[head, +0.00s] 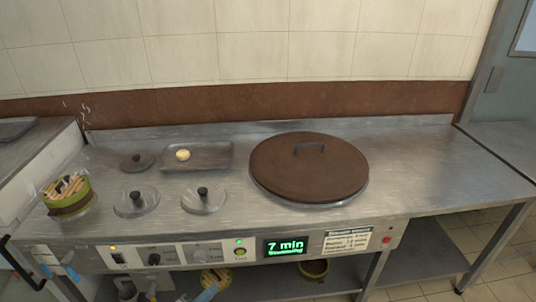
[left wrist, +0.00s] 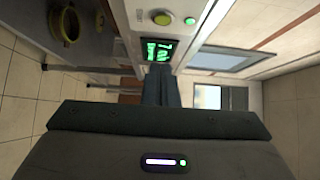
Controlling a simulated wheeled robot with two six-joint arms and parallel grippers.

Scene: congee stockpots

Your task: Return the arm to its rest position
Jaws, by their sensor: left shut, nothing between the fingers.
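My left gripper (left wrist: 160,88) shows in the left wrist view, its dark fingers shut together with nothing between them. It is in front of the counter, with the control panel and the lit display (left wrist: 158,50) beyond the fingertips. I cannot make out the gripper clearly in the head view. My right gripper is in neither view. In the head view a large brown round lid (head: 309,167) with a dark handle covers the pot in the steel counter (head: 430,180). The display (head: 286,247) there reads 7 min in green.
Small lids (head: 203,198) with black knobs sit on the counter's left part, near a tray (head: 209,155) holding a pale round piece. A yellow-green container (head: 68,196) of sticks stands at the far left. A lower shelf (head: 335,277) holds pots. The counter's right side is clear.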

